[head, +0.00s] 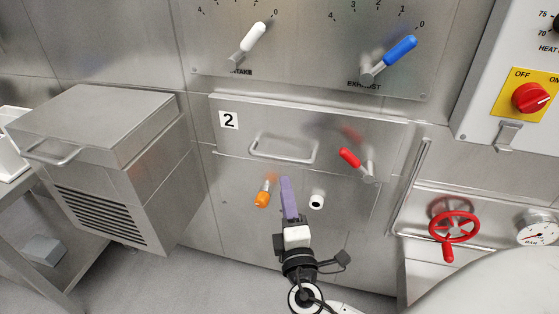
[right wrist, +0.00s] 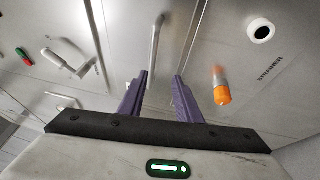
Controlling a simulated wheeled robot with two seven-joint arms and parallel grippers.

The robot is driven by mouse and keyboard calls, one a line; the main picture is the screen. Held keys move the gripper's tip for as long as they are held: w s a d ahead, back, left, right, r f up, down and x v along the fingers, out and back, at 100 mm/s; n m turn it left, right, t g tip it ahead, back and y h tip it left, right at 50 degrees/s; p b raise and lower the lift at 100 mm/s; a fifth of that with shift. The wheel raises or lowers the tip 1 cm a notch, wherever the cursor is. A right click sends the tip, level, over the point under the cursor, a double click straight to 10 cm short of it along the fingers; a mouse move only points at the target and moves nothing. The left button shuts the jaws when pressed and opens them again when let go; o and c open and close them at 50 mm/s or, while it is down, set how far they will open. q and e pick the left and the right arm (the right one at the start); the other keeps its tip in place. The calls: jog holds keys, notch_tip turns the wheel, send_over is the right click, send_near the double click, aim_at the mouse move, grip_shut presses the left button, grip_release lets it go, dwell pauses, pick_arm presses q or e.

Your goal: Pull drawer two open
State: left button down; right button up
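Drawer two (head: 330,122) is a flat steel front marked with a "2" label (head: 229,120), and it looks closed, flush with the wall panel. Its handle (head: 283,158) is a horizontal metal bar on the drawer front. In the right wrist view the handle (right wrist: 157,40) runs lengthwise, just beyond the fingertips and lined up with the gap between them. My right gripper (head: 287,181), with purple fingers, is below the handle in the head view. In the right wrist view its fingers (right wrist: 162,73) are apart with nothing between them. My left gripper is not in view.
A red-tipped lever (head: 357,164) sits at the drawer's right. An orange knob (head: 262,194) and a white knob (head: 317,201) are below the drawer. White (head: 250,42) and blue (head: 395,57) levers are above. A steel box (head: 100,150) juts out at left, a red valve wheel (head: 454,226) at right.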

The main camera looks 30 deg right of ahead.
aim_at(280, 160)
jog(key=shift+t, duration=0.3)
jog(key=x, duration=0.3)
jog(key=p+x, duration=0.1)
jog(key=x, duration=0.3)
jog(key=r+x, duration=0.1)
jog(key=x, duration=0.2)
jog(key=shift+w+d+r, duration=0.1)
jog(key=shift+w+r, duration=0.1)
jog(key=shift+w, duration=0.05)
grip_shut()
